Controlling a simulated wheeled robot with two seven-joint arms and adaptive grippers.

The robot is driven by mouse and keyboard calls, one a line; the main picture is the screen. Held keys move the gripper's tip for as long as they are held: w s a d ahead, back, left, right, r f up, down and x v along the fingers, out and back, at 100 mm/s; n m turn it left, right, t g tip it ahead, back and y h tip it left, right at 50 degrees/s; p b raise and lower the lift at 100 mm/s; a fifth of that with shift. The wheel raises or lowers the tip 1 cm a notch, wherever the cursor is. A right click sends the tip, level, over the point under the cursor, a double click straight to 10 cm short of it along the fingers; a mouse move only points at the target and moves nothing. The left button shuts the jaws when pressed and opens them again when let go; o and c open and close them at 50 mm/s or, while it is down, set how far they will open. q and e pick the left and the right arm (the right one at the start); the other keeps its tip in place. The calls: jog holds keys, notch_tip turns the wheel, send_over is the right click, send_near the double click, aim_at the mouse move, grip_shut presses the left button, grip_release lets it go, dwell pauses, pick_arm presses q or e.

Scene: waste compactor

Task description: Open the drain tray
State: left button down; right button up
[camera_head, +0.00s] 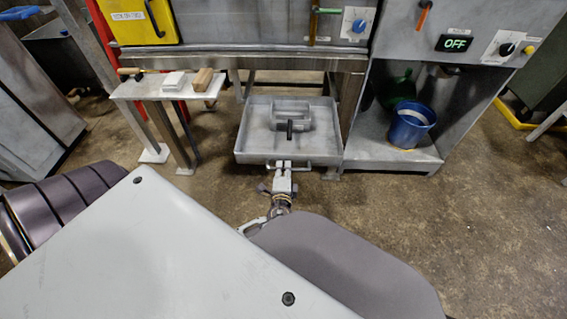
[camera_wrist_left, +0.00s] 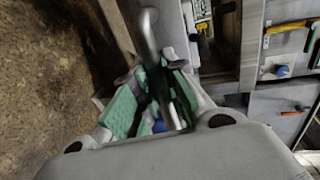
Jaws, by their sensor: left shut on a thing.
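The drain tray (camera_head: 255,147) is a shallow grey metal tray low under the machine, and it stands out toward me from beneath the bench. A dark handled part (camera_head: 290,129) shows inside it. A bar handle (camera_head: 310,163) runs along its front edge. My left gripper (camera_head: 283,166) is at the middle of this front handle and shut on it. In the left wrist view the metal handle bar (camera_wrist_left: 150,40) runs between the green-padded fingers (camera_wrist_left: 155,100). My right gripper is not in view.
A blue bucket (camera_head: 410,124) stands on a low shelf right of the tray. A small side table (camera_head: 140,89) with blocks stands to the left. A panel above right has a display reading OFF (camera_head: 454,43). The floor in front of the tray is clear.

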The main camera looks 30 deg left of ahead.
pick_arm(q)
jog(key=c, duration=1.5)
grip_release()
jog(key=shift+o, duration=0.2)
